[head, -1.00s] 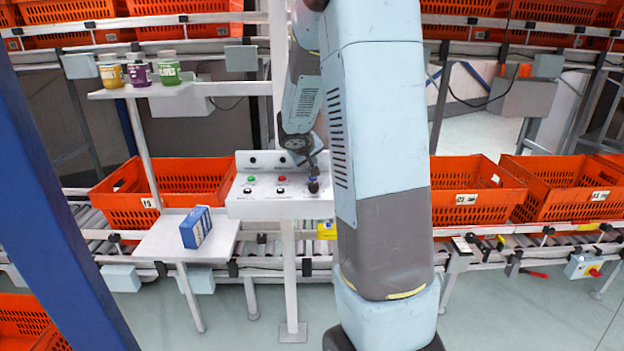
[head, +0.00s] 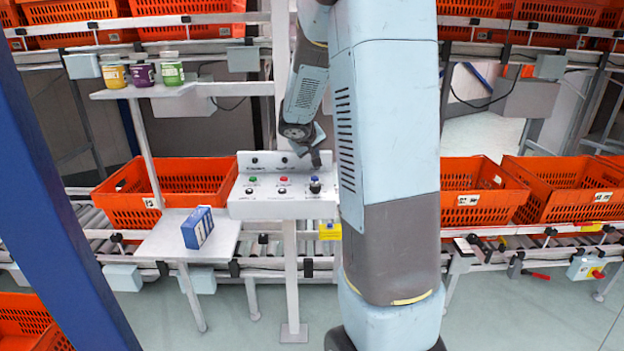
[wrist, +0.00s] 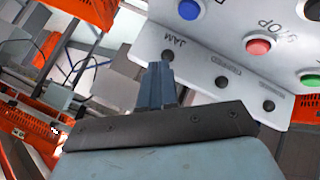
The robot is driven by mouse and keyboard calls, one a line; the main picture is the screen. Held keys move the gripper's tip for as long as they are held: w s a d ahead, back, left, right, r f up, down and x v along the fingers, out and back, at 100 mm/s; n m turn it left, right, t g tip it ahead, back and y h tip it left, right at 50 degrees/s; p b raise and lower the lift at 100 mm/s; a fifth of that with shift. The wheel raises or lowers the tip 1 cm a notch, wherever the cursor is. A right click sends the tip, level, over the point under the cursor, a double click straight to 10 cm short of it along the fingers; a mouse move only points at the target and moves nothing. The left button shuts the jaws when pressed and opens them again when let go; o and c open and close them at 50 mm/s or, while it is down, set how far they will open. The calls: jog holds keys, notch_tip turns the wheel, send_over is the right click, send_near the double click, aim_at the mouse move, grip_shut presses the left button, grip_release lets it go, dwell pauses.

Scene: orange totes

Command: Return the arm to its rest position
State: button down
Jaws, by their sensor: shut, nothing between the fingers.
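My arm rises at the right of centre in the head view and bends down toward a white control panel (head: 262,208). My gripper (head: 316,158) is small there and sits just above the panel's right end, near a blue button (head: 315,181). In the wrist view my gripper (wrist: 158,66) shows its fingers together with nothing between them. The panel (wrist: 222,62) fills the upper right there, with the blue button (wrist: 189,9), a red button (wrist: 258,46) and part of a green one (wrist: 310,80). The fingertips appear beside the panel's edge near the word JAM; contact cannot be told.
A small shelf (head: 200,90) with three jars stands at upper left. A blue box (head: 197,228) sits on a white side table (head: 160,243). Orange totes (head: 470,180) line the conveyor behind. A blue post (head: 60,190) crosses the left side.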

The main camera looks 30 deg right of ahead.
jog(key=s+a+r+m+y, duration=0.1)
jog(key=s+a+r, duration=0.35)
jog(key=s, duration=0.25)
jog(key=s+a+r+m, duration=0.1)
jog(key=s+a+r, duration=0.2)
jog(key=s+r, duration=0.3)
jog(key=s+a+n+y, duration=0.1)
jog(key=s+a+y, duration=0.2)
jog(key=s+a, duration=0.3)
jog(key=s+a+n+y, duration=0.1)
jog(key=s+a, duration=0.6)
jog(key=s, duration=0.7)
jog(key=shift+s+g+y, duration=0.25)
jog(key=shift+g+y, duration=0.05)
jog(key=shift+y, duration=0.6)
